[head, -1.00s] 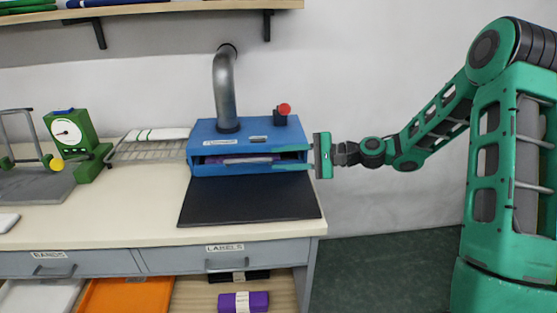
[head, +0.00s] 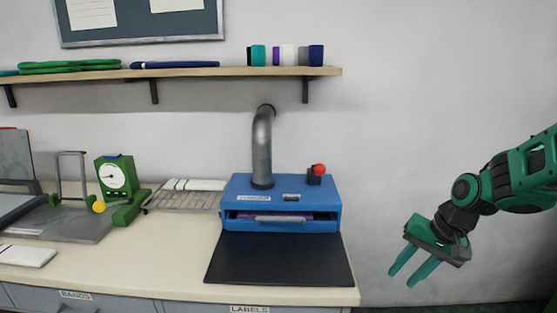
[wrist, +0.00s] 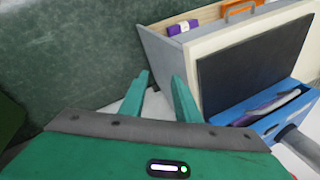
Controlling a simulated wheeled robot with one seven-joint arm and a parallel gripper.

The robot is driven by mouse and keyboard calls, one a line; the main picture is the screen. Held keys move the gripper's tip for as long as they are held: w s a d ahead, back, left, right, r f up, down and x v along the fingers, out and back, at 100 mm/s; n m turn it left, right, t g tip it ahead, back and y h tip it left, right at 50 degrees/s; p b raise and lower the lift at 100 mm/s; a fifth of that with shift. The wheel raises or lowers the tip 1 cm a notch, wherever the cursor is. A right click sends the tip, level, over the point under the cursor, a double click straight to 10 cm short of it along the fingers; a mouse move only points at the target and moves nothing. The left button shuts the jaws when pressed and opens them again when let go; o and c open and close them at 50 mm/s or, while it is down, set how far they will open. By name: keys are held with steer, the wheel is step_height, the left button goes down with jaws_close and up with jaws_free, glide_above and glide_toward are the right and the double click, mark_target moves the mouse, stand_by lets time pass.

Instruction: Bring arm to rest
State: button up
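My gripper (head: 402,279) hangs in free air to the right of the bench, its fingers pointing down and left. The two green fingers are apart with nothing between them; they also show in the wrist view (wrist: 162,75). My arm reaches in from the right edge of the head view, bent at the wrist. The gripper is clear of the blue machine (head: 330,214) and touches nothing that I can see.
The bench top (head: 150,262) ends left of my gripper. The blue machine has a purple item (head: 300,215) in its slot and a black mat (head: 280,260) in front. A wall shelf (head: 200,76) is above. The space by the wall at right is clear.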

steer(key=s+d+r+h, duration=0.1)
steer(key=s+d, duration=0.2)
steer(key=s, duration=0.4)
steer(key=s+d+r+g+h, duration=0.1)
steer(key=s+d, duration=0.3)
steer(key=s, duration=0.4)
steer(key=s+d+r+m+g, duration=0.1)
steer(key=s+d+r, duration=0.1)
steer(key=s, duration=0.5)
steer(key=shift+s+d+r+h, duration=0.35)
steer(key=shift+d+h, duration=0.05)
steer(key=shift+d, duration=0.25)
steer(key=shift+w, duration=0.15)
steer(key=shift+w+f, duration=0.25)
steer(key=shift+w, duration=0.25)
